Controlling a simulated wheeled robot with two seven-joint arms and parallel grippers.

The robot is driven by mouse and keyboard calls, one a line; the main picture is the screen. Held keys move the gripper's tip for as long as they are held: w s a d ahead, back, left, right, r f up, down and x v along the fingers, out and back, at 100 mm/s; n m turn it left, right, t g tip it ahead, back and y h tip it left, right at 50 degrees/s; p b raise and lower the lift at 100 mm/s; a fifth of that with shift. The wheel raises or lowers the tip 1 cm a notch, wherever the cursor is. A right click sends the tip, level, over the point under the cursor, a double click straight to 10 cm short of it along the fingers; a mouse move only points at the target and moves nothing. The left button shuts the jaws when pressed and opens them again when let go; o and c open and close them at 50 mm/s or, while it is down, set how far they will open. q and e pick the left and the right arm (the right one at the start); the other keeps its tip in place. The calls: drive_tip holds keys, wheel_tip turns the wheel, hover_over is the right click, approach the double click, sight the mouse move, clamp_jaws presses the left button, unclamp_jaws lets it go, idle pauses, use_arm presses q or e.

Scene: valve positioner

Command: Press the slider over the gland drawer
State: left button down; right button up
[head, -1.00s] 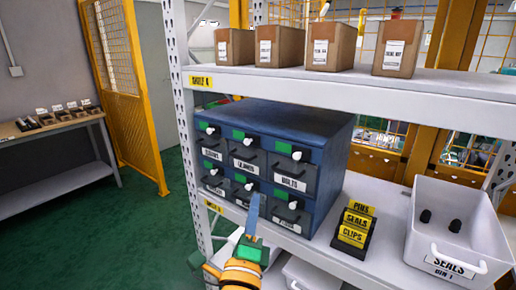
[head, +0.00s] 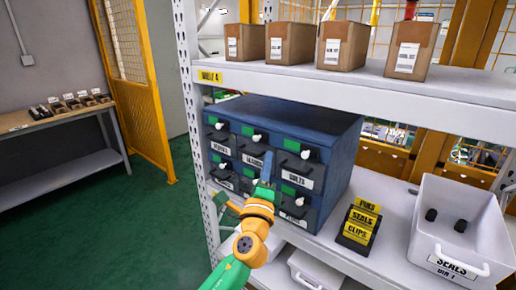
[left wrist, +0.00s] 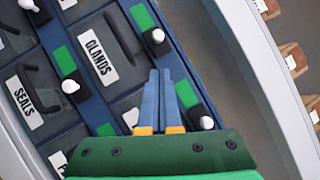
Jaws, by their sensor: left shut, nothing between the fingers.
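The blue drawer cabinet (head: 335,150) stands on the middle shelf. The gland drawer, labelled GLANDS (left wrist: 99,52), is in its top row. Over it is a slider with a white knob (left wrist: 158,35), right of a green strip (left wrist: 142,15); the knob also shows in the head view (head: 257,137). My left gripper (head: 268,154) is shut and empty, its blue fingers in front of the cabinet, right of and below that knob. In the left wrist view the fingertips (left wrist: 166,72) point toward the top row, apart from the knob in the picture. Contact with the cabinet cannot be told.
Other drawers have similar sliders, one knob (left wrist: 206,122) close beside my fingers. Right of the cabinet are a yellow-labelled black stand (head: 360,222) and a white bin (head: 470,262) with dark pieces. Cartons (head: 345,45) stand on the upper shelf (head: 390,92), above the cabinet.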

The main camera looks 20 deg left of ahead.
sight(261, 138)
use_arm(q)
drive_tip(key=shift+w+a+r+p, duration=0.25)
drive_tip(key=shift+w+a+r, duration=0.1)
drive_tip(key=shift+a, duration=0.15)
drive_tip(key=shift+w+a+r+p, duration=0.25)
drive_tip(key=shift+a+r, duration=0.1)
drive_tip(key=shift+a, duration=0.15)
drive_tip(key=shift+w+a+r, duration=0.15)
drive_tip(key=shift+a, duration=0.3)
drive_tip(key=shift+w, duration=0.1)
drive_tip(key=a, duration=0.1)
drive_tip(key=w+a+b, duration=0.1)
drive_tip(key=a, duration=0.3)
drive_tip(key=shift+w+a+b, duration=0.1)
drive_tip(key=shift+w+b, duration=0.2)
drive_tip(key=shift+w, duration=0.05)
